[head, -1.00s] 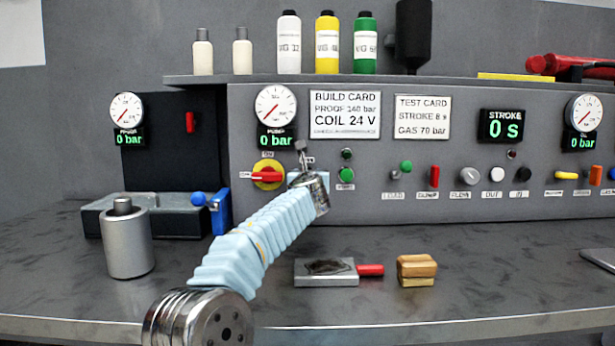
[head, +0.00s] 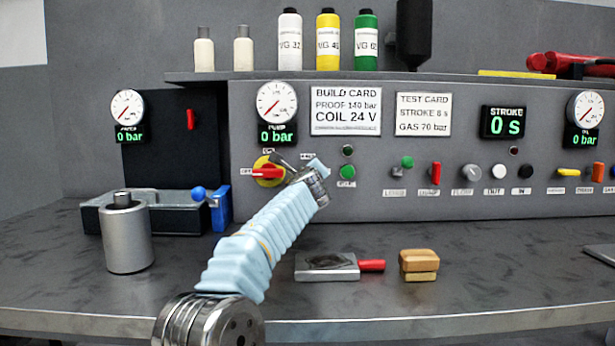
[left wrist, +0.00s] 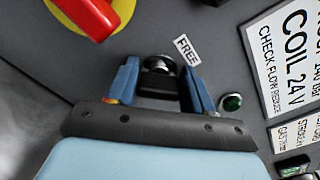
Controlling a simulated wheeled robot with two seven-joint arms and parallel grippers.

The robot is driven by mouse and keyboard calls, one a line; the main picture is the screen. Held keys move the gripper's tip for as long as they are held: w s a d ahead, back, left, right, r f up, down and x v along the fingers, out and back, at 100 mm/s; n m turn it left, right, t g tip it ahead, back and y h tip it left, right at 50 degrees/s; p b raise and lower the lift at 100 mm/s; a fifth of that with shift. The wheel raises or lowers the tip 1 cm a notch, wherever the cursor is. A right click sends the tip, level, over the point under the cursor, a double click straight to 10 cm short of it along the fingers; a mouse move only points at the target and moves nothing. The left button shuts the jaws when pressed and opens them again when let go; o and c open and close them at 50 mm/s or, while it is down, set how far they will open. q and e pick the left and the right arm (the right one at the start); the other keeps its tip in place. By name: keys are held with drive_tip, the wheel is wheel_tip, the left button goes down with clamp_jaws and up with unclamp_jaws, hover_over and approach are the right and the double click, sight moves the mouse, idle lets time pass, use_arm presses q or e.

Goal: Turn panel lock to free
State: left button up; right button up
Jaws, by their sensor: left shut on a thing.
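The panel lock (left wrist: 164,63) is a round metal lock with a dark grip on the grey panel, below a white FREE label (left wrist: 187,50) in the left wrist view. My left gripper (left wrist: 160,82) has its two blue fingers on either side of the lock's dark grip and is shut on it. In the head view my left gripper (head: 300,168) is at the panel, just right of the red and yellow rotary switch (head: 268,172). The lock is hidden behind the gripper there. My right gripper is not in view.
A green button (left wrist: 232,102) is close to the right finger. The red switch handle (left wrist: 90,15) is at upper left in the wrist view.

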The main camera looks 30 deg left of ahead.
use_arm(q)
drive_tip(key=n, duration=0.2)
drive_tip(key=n+b, duration=0.1)
drive_tip(key=n, duration=0.1)
drive_tip(key=shift+f+n, duration=0.2)
drive_tip(key=shift+n, duration=0.1)
drive_tip(key=n+b, duration=0.1)
drive_tip(key=n, duration=0.3)
drive_tip(key=shift+a+f+n+b, duration=0.1)
drive_tip(key=shift+n+b, duration=0.2)
drive_tip(key=o, duration=1)
drive_tip(key=shift+c, duration=0.2)
drive_tip(key=shift+s, duration=0.1)
